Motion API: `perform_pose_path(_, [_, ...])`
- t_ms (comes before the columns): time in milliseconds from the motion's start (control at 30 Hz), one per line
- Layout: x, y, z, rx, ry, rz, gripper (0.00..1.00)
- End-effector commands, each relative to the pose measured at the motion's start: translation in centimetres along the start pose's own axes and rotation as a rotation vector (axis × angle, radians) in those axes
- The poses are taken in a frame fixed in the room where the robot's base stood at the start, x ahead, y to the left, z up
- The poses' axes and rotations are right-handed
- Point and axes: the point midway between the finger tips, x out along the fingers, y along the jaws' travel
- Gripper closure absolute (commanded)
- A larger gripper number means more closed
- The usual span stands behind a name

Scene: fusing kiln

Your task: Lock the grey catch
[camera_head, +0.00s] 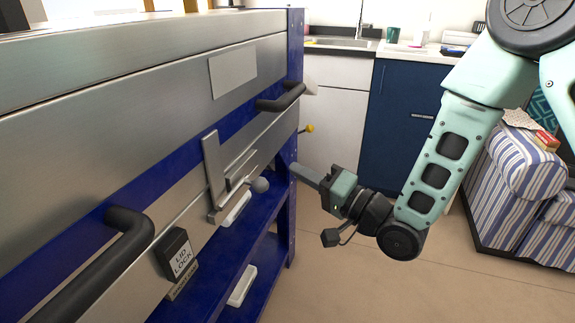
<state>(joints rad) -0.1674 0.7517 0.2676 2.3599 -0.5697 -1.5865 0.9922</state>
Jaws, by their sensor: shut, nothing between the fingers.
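The kiln's front has a grey catch (213,170) below its blue band: an upright flat metal bar, with a smaller slanted grey piece beside it. A round grey knob (261,185) sits at its right end. Whether the catch is engaged I cannot tell. My gripper (297,171) is shut and empty. Its fingers point left towards the kiln, a little to the right of the knob and apparently apart from it. A black block labelled "LID LOCK" (178,254) is mounted lower left of the catch.
Two black handles stick out of the kiln front, one at near left (120,235) and one at far right (281,98). A blue stand with shelves (215,290) is below. Open floor (365,275) lies to the right, with a striped armchair (522,190) beyond.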

Motion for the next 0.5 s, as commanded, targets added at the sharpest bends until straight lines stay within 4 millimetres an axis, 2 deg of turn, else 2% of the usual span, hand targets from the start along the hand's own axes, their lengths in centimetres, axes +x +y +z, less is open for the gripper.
perform_pose_path(33, [-1.1, 0.1, -0.1, 0.002, 0.001, 0.005, 1.0])
perform_pose_path(200, [-3.5, 0.1, 0.0, 0.001, 0.0, 0.003, 1.0])
perform_pose_path(500, [-4.8, 0.0, 0.0, -0.001, 0.0, -0.001, 1.0])
